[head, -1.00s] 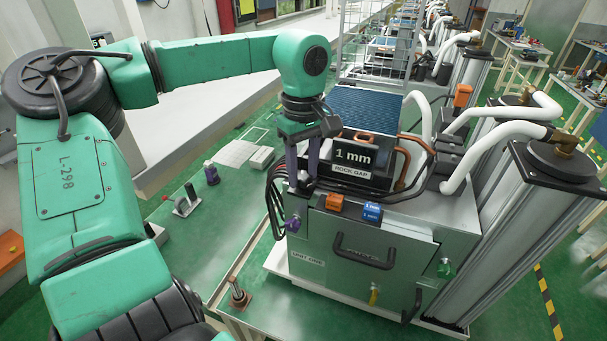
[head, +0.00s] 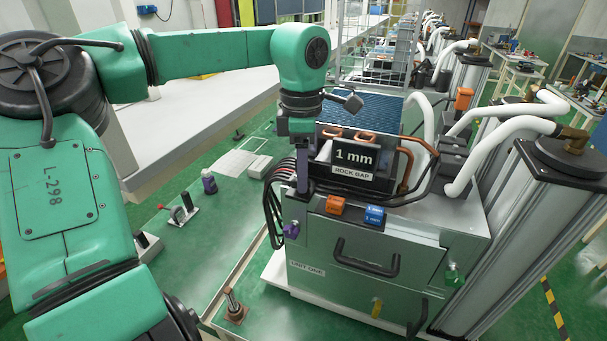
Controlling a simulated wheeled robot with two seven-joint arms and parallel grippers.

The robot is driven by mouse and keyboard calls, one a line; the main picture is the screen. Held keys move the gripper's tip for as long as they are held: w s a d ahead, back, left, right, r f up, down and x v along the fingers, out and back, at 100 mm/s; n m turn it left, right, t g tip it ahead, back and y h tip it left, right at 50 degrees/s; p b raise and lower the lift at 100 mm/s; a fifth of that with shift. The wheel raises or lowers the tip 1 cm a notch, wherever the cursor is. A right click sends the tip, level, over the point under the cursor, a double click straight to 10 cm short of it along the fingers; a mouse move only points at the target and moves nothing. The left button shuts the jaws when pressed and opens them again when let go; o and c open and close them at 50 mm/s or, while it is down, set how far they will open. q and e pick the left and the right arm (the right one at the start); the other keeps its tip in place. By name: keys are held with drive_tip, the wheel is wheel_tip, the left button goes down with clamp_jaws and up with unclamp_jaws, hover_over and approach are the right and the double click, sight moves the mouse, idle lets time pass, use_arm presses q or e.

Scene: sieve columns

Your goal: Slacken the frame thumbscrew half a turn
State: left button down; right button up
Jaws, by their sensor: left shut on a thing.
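My left gripper (head: 302,185) points straight down at the left top corner of the machine marked UNIT ONE (head: 307,270). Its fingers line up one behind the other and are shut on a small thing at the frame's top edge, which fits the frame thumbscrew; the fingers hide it. A purple knob (head: 291,230) sits lower on the machine's left front edge, apart from the fingers. A green knob (head: 453,273) is at the right of the front. My right gripper is not in view.
A 1 mm ROCK GAP sign (head: 354,158) stands just right of the gripper. Orange (head: 335,205) and blue (head: 374,215) blocks sit on the front ledge. Black cables (head: 273,205) hang close on the left.

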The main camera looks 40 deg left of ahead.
use_arm(q)
drive_tip(key=n, duration=0.2)
drive_tip(key=n+b, duration=0.1)
drive_tip(key=n, duration=0.2)
drive_tip(key=shift+f+n, duration=0.2)
drive_tip(key=shift+n, duration=0.1)
drive_tip(key=n+b, duration=0.1)
drive_tip(key=n, duration=0.4)
drive_tip(key=shift+s+a+f+b, duration=0.1)
drive_tip(key=shift+b, duration=0.2)
drive_tip(key=n+b, duration=0.1)
drive_tip(key=n, duration=0.4)
drive_tip(key=shift+n, duration=0.4)
drive_tip(key=shift+n+b, duration=0.55)
drive_tip(key=shift+n, duration=1.55)
drive_tip(key=shift+c, duration=2)
unclamp_jaws()
drive_tip(key=shift+r, duration=0.2)
drive_tip(key=shift+r, duration=0.1)
